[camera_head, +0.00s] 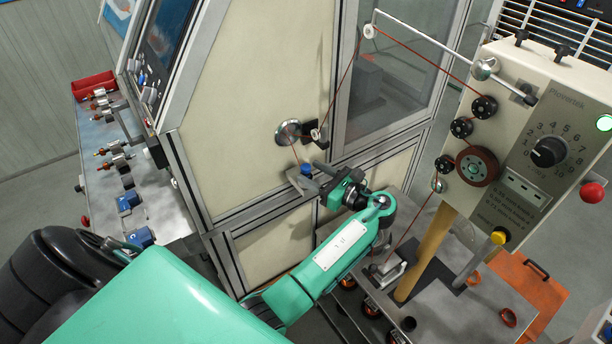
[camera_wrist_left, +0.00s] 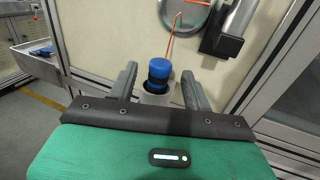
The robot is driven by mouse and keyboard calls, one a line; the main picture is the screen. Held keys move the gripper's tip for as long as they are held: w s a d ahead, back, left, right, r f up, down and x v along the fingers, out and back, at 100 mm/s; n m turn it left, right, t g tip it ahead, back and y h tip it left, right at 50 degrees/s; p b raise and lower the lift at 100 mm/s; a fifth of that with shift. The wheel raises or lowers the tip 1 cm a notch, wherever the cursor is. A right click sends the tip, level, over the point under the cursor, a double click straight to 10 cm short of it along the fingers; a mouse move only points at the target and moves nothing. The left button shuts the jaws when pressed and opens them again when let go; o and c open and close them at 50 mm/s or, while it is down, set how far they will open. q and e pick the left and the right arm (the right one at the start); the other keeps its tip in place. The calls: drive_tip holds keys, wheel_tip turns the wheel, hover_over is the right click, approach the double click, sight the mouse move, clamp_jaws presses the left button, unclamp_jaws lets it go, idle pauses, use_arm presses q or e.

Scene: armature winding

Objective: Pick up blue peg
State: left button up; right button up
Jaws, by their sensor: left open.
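The blue peg (camera_wrist_left: 158,72) stands in a pale round holder (camera_wrist_left: 154,96) in the left wrist view, its blue head above a darker lower part. It also shows as a small blue spot in the head view (camera_head: 306,169). My left gripper (camera_wrist_left: 160,82) is open, with one finger on each side of the peg and gaps on both sides. In the head view my left gripper (camera_head: 308,180) reaches the peg beside the machine's cream panel. The peg's lower end is hidden in the holder. My right gripper is not in view.
A metal disc (camera_head: 288,132) with a red wire sits on the cream panel (camera_head: 255,90) just above the peg. The wire runs over a pulley (camera_head: 368,31) to a tensioner box (camera_head: 545,130) at the right. A side bench (camera_head: 160,190) with small parts stands at the left.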

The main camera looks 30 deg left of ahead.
sight(306, 170)
use_arm(q)
drive_tip(key=a, duration=0.3)
drive_tip(key=shift+w+b, duration=0.1)
drive_tip(key=shift+b, duration=0.2)
drive_tip(key=shift+d, duration=0.1)
clamp_jaws()
